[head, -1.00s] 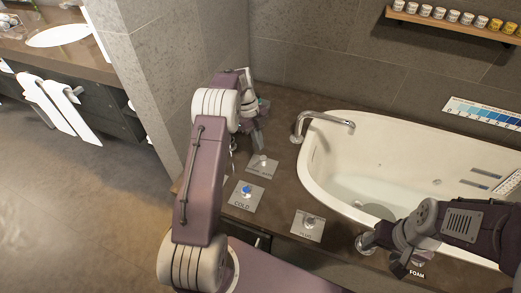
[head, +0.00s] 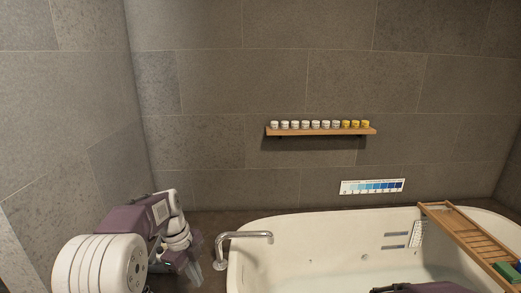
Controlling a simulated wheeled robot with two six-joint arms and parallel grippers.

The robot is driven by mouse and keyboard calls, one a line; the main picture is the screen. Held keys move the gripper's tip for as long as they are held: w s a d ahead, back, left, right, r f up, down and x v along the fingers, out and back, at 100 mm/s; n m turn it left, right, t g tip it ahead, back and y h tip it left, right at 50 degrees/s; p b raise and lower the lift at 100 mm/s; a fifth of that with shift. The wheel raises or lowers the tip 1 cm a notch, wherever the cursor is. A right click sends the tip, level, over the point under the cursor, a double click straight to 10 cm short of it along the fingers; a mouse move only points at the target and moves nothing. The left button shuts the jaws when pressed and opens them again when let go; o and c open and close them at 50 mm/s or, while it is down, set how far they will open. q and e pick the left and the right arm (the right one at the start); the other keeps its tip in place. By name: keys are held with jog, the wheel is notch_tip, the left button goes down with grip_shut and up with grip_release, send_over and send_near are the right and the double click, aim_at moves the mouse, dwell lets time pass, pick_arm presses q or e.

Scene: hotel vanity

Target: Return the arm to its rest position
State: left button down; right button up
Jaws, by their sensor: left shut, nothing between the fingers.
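My left arm comes in from the lower left. Its gripper (head: 196,268) points down beside the faucet, at the left end of the bathtub. The fingers are shut and nothing shows between them. A purple piece of my right arm shows at the bottom edge, in front of the bathtub; the right gripper is out of the frame. The white bathtub (head: 290,228) is set into a dark counter, and the chrome faucet (head: 245,235) stands at its left end, close to the left gripper.
A wooden shelf (head: 320,131) with several small jars is on the tiled wall. A blue-scaled strip (head: 372,187) is fixed below it. A wooden tray (head: 462,238) lies across the tub's right end with green and blue items. The space above the tub is free.

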pick_arm(q)
jog(key=s+d+f+n+y, duration=0.1)
jog(key=s+f+n, duration=0.2)
jog(key=s+n, duration=0.6)
jog(key=s+f+n+y, duration=0.1)
jog(key=s+f+n, duration=0.3)
jog(key=s+n, duration=0.5)
notch_tip(320, 180, up, 15)
jog(key=n+t+p, duration=0.1)
jog(key=n+p, duration=0.3)
jog(key=p, duration=1.1)
jog(key=shift+f, duration=0.15)
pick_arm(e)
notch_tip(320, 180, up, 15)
pick_arm(q)
jog(key=shift+a, duration=0.1)
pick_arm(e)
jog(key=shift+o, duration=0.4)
